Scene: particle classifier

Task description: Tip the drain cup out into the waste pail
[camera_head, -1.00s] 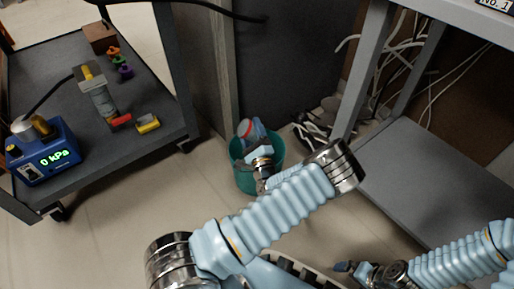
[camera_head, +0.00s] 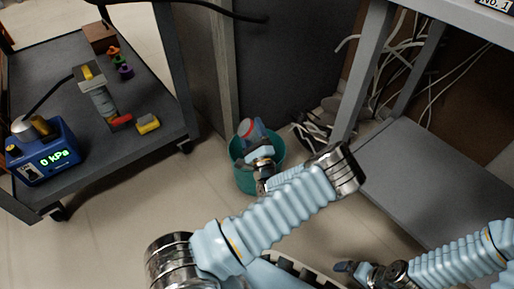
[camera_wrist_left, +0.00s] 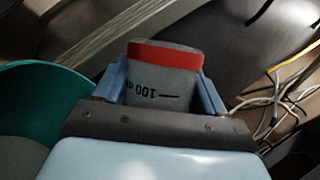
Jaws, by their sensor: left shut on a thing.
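The teal waste pail (camera_head: 244,181) stands on the floor between the cart and the right-hand bench. My left gripper (camera_head: 256,145) is over the pail's opening, shut on the drain cup (camera_head: 250,129). In the left wrist view the drain cup (camera_wrist_left: 165,75) is grey with a red band and an upside-down "100" marking, held between blue fingers. The pail (camera_wrist_left: 38,95) shows at the left there. The cup looks tilted over the pail; its contents and mouth are hidden. My right gripper (camera_head: 346,267) is low at the right, and its jaw state is unclear.
A dark cart (camera_head: 90,135) at left carries a blue pressure meter (camera_head: 42,152) reading 0 kPa, a grey cylinder and small coloured parts. A bench leg (camera_head: 362,75) and shelf (camera_head: 425,175) stand at right. Loose cables (camera_head: 312,130) lie behind the pail.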

